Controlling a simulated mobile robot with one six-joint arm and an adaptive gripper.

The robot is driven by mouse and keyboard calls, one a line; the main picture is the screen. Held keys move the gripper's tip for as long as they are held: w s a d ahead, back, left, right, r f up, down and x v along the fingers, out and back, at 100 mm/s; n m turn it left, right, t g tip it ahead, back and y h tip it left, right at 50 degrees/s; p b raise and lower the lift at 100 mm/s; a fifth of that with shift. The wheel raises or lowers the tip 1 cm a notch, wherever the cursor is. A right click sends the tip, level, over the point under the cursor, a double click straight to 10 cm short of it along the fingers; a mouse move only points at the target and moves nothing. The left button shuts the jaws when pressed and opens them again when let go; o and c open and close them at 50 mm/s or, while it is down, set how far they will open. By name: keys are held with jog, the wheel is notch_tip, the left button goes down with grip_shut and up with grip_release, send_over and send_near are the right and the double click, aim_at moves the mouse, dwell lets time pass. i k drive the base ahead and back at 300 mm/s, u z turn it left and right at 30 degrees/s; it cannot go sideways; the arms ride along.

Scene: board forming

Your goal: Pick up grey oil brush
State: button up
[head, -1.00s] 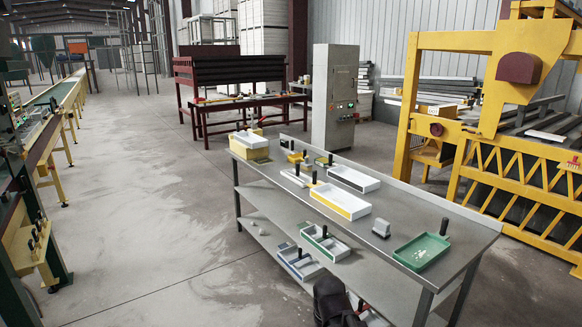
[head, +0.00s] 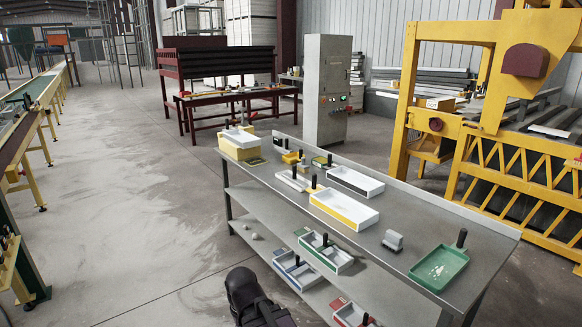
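My gripper (head: 258,300) shows only as a dark shape at the bottom edge, in front of the table and well short of the brush. Its fingertips cannot be made out.
A green tray (head: 440,268) with a black-handled tool stands right of the brush. A white-and-yellow tray (head: 344,209) and a white tray (head: 355,182) stand left and behind. The lower shelf (head: 262,237) holds several compartment trays. The floor left of the table is clear.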

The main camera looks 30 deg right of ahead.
aim_at(303, 166)
jog(key=u, duration=0.3)
jog(key=i, duration=1.55)
jog(key=z, duration=0.5)
jog(key=i, duration=0.7)
jog(key=z, duration=0.9)
jog(key=i, duration=0.7)
jog(key=z, duration=0.35)
